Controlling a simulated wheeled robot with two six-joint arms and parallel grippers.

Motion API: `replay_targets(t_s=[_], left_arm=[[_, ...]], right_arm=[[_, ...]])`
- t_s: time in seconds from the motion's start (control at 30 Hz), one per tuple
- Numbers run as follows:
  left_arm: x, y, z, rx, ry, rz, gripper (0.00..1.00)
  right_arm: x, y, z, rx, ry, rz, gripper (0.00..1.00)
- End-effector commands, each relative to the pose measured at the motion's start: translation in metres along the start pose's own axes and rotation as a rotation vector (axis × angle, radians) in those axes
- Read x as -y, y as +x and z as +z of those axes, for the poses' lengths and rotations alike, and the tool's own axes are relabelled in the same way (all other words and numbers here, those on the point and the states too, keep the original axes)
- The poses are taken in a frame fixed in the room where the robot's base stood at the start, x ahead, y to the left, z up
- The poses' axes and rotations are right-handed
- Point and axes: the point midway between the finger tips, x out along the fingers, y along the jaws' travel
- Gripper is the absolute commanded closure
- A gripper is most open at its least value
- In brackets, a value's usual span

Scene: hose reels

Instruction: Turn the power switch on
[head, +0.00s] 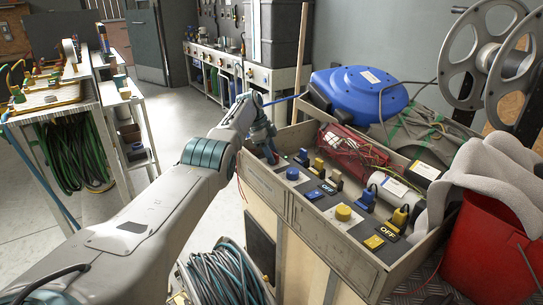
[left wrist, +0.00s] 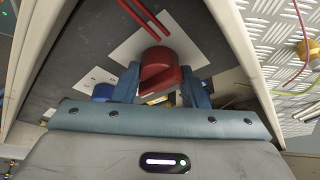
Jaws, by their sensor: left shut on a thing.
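A red switch knob (left wrist: 160,70) sits on a white square plate (left wrist: 128,46) on a dark panel, seen in the left wrist view. My left gripper (left wrist: 160,88) has one blue finger on each side of the knob and is shut on it. In the head view my left gripper (head: 265,148) reaches down at the left end of the control panel (head: 330,205); a bit of red shows by its fingertips, and the rest of the knob is hidden. I cannot read any label at the red knob. My right gripper is in neither view.
Blue button (head: 292,174), yellow button (head: 343,212) and several small levers line the panel, with OFF labels (head: 388,232). Behind are a blue hose reel (head: 358,92) and red cable (head: 350,146). A red bucket (head: 492,245) stands right; a hose coil (head: 228,277) lies below.

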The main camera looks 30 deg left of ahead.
Motion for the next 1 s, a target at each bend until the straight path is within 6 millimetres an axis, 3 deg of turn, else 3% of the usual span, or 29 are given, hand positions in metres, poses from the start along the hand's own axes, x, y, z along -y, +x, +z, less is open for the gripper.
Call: replay_targets(t_s=[0.37,0.4,0.47,0.77,1.0], left_arm=[[-0.002,0.004,0.0,0.001,0.0,0.011,0.84],[-0.002,0.004,0.0,0.001,0.0,0.011,0.53],[-0.002,0.004,0.0,0.0,0.0,0.009,0.42],[-0.001,0.0,0.0,0.0,0.0,0.004,0.41],[0.0,-0.032,0.0,0.0,0.001,0.0,0.41]], right_arm=[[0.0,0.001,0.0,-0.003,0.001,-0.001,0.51],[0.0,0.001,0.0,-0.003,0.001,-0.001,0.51],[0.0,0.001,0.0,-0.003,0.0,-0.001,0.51],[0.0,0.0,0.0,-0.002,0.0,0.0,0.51],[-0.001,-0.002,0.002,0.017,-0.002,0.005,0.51]])
